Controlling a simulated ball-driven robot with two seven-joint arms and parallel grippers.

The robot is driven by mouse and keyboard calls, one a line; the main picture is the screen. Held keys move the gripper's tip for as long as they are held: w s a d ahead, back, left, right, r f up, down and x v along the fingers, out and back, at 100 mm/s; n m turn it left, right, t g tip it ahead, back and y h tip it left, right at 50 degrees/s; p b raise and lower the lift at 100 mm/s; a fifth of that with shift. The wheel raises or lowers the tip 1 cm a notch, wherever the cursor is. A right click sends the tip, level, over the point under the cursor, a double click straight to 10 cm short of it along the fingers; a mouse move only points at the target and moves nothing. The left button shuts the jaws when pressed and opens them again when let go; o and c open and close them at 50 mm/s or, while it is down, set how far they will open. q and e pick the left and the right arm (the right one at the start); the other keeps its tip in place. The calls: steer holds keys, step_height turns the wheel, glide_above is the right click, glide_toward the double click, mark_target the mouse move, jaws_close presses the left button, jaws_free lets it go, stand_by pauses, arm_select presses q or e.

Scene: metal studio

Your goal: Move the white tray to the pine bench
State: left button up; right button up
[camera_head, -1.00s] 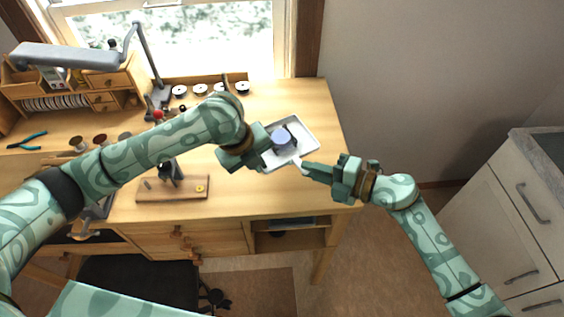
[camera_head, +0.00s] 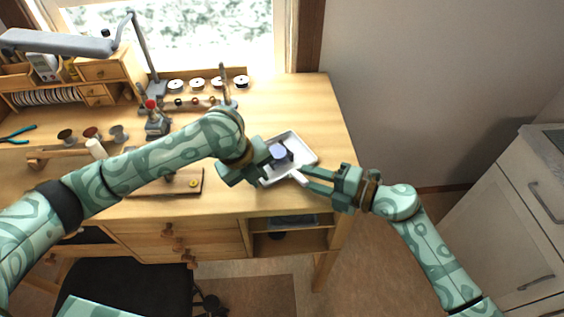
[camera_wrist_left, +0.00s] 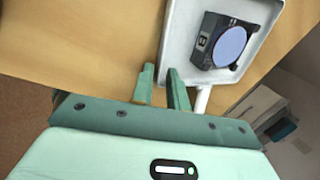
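The white tray (camera_head: 309,155) shows over the right part of the pine bench (camera_head: 295,103); whether it touches the top I cannot tell. It carries a dark block with a round bluish disc (camera_head: 278,152), clearer in the left wrist view (camera_wrist_left: 229,45). My left gripper (camera_head: 264,168) is at the tray's left side. In the left wrist view its fingers (camera_wrist_left: 161,72) stand close together with the tray's rim between them. My right gripper (camera_head: 305,177) is at the tray's white handle (camera_head: 298,177), its fingers apart.
Several spools (camera_head: 197,84) stand along the bench's back. A red-topped tool (camera_head: 155,120), a wooden board (camera_head: 190,185) and a lamp (camera_head: 60,42) are to the left. The bench top right of the tray is clear. White cabinets (camera_head: 505,220) stand at the far right.

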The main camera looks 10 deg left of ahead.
arm_select(q)
steer(key=shift+f, duration=0.3)
arm_select(e)
steer(key=shift+s+d+f+h, duration=0.1)
steer(key=shift+s+f+h, duration=0.1)
steer(key=shift+f, duration=0.45)
steer(key=shift+s+f+h, duration=0.1)
steer(key=shift+s+f, duration=0.1)
steer(key=shift+f, duration=0.4)
steer(key=shift+d, duration=0.15)
steer(key=shift+d+r, duration=0.1)
steer(key=shift+d, duration=0.15)
steer(key=v, duration=0.2)
steer(key=r+v, duration=0.1)
steer(key=v, duration=0.4)
steer(key=shift+w+r, duration=0.2)
steer(key=shift+w, duration=0.1)
steer(key=shift+d+r, duration=0.1)
steer(key=shift+r, duration=0.2)
arm_select(q)
steer(key=v, duration=0.8)
steer(key=shift+r, duration=0.3)
